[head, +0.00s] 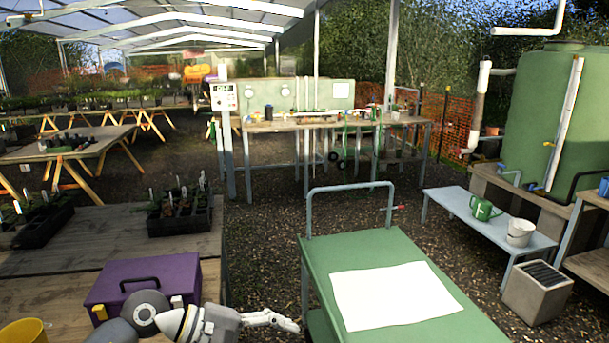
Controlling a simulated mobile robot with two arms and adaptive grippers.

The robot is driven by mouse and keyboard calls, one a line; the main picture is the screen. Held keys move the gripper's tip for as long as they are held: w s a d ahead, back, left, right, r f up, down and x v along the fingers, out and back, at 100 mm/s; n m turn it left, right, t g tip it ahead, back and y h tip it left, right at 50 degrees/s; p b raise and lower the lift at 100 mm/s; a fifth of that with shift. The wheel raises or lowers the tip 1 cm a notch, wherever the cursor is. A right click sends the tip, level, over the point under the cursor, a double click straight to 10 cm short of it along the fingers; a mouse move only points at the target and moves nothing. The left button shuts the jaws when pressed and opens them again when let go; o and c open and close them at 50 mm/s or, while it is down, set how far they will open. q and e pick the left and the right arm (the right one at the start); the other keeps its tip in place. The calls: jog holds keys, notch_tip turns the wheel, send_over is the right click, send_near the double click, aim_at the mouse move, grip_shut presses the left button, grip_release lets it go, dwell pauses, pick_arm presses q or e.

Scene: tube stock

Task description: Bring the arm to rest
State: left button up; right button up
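My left arm comes in along the bottom edge of the head view, in front of a purple toolbox. Its gripper (285,321) points right, over the gap between the wooden bench (60,285) and a green cart (345,245). The fingers are small and seen from the side, so I cannot tell whether they are open or shut. I see nothing held in them. My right gripper is not in view.
The purple toolbox (150,275) stands on the bench close behind my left arm. A yellow pot (24,331) is at the bottom left. A white sheet (395,293) lies on the cart. A low grey bench (462,205) stands at the right. Gravel floor is free behind the cart.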

pick_arm(q)
jog(key=d+r+n+t+h, duration=0.4)
jog(key=r+n+h, duration=0.2)
jog(key=r+n, duration=0.2)
jog(key=w+a+r+n+t+y, duration=0.15)
jog(key=a+r+n+t, duration=0.25)
jog(key=n+t, duration=0.75)
jog(key=a+f+n+y, duration=0.7)
jog(key=n+y, duration=0.1)
jog(key=n, duration=0.7)
jog(key=a+f+n+y, duration=0.8)
jog(key=n+y, duration=0.1)
jog(key=n, duration=0.6)
jog(key=s+f+n+g, duration=0.65)
jog(key=s+f, duration=0.35)
jog(key=s, duration=0.3)
jog(key=s+f+n+g, duration=0.65)
jog(key=s+f, duration=0.25)
jog(key=s, duration=0.3)
notch_tip(320, 180, down, 26)
jog(key=s+g, duration=0.2)
jog(key=s+a+f+m+g, duration=0.1)
jog(key=s+a+f, duration=0.2)
jog(key=s+f, duration=1.2)
jog(key=shift+s+a+f, duration=0.15)
jog(key=shift+s+f, duration=0.2)
jog(key=shift+s, duration=0.35)
